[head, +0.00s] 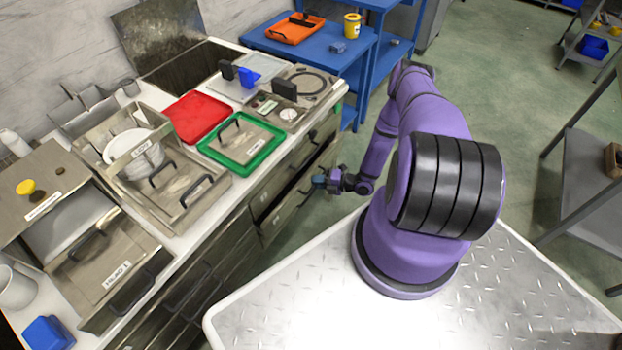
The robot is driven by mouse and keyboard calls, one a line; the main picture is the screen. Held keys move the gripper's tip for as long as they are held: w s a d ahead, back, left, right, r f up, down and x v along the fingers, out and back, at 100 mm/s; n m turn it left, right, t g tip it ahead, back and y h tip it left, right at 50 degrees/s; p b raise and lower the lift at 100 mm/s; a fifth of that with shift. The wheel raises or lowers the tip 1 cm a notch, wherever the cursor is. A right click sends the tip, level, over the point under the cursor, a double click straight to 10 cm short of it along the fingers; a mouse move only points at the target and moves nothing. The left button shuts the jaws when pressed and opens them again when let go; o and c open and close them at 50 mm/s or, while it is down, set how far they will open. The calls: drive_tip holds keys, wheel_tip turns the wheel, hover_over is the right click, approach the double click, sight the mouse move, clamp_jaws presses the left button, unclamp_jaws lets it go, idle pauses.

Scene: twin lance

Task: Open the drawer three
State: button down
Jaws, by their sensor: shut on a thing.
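The counter's grey metal drawer fronts run below its worktop. One drawer (285,215) near the right end stands out a little from the cabinet, with a dark gap above its front. No number on it is readable, so I cannot tell from a label whether it is drawer three. My gripper (319,181) is at the right end of this drawer's front, low beside the counter. It is shut on what seems to be the drawer's handle, which is small and mostly hidden by the fingers.
The counter holds a red tray (198,116), a green tray (216,155) and metal boxes with black handles. A blue table (310,43) stands behind. My arm crosses above green floor (490,85). A grey shelf (590,185) stands at the right.

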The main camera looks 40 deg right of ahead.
drive_tip(key=s+d, duration=0.4)
drive_tip(key=s, duration=0.7)
drive_tip(key=s+d, duration=0.4)
drive_tip(key=s, duration=0.8)
drive_tip(key=shift+s+d, duration=0.25)
drive_tip(key=shift+d, duration=0.1)
drive_tip(key=c, duration=1.2)
unclamp_jaws()
drive_tip(key=v, duration=1)
drive_tip(key=shift+s+d, duration=0.25)
drive_tip(key=shift+s, duration=0.05)
drive_tip(key=shift+r, duration=0.2)
